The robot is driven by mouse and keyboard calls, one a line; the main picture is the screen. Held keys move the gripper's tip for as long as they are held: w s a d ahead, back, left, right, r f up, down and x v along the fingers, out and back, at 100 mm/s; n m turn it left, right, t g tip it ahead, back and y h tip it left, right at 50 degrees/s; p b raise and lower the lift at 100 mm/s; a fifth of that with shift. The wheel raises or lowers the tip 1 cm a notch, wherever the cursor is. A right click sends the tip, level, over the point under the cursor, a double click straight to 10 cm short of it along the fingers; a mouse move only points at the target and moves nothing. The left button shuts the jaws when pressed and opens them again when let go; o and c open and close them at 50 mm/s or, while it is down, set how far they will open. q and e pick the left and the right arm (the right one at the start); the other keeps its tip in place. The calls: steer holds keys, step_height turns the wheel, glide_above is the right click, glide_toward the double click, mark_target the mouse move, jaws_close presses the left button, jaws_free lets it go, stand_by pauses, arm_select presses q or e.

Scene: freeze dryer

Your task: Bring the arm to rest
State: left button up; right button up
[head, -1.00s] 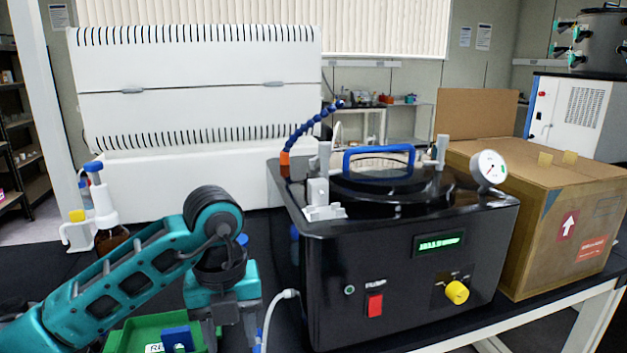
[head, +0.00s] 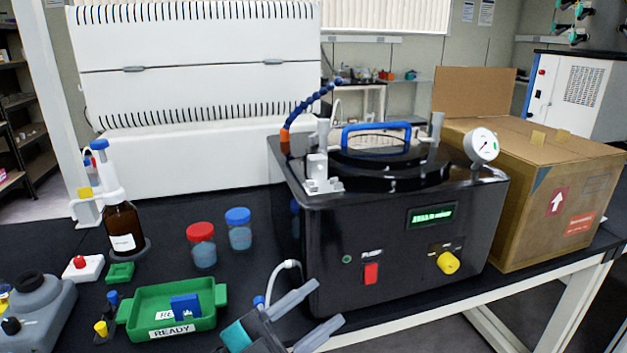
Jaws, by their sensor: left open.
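My left gripper (head: 306,317) is at the bottom centre of the head view, in front of the black freeze dryer (head: 395,250). Its two grey fingers point up and to the right, apart, with nothing between them. Only the gripper's end and a bit of teal show; the rest of the left arm is out of view. My right gripper is not in view. The freeze dryer has a lit green display, a red switch (head: 371,273), a yellow knob (head: 448,263) and a blue handle (head: 377,127) on its round lid.
A green tray (head: 150,318) labelled READY holds a blue piece (head: 186,306). Behind it stand a red-capped jar (head: 202,246), a blue-capped jar (head: 239,230) and a brown dispenser bottle (head: 124,228). A grey container (head: 38,312) is at left; a cardboard box (head: 560,200) is at right.

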arm_select(q)
steer(key=w+a+f+n+t+y, duration=0.2)
steer(key=a+f+n+t+y, duration=0.55)
steer(key=n+y, duration=0.3)
steer(key=s+a+f+n+g+y, duration=0.3)
steer(key=s+a+f+n+y, duration=0.1)
steer(key=f, duration=0.6)
steer(key=s+a+f+n+g+y, duration=0.4)
steer(key=s+a+f, duration=0.2)
steer(key=s+f, duration=0.2)
steer(key=shift+f+p, duration=0.4)
steer(key=shift+f, duration=0.45)
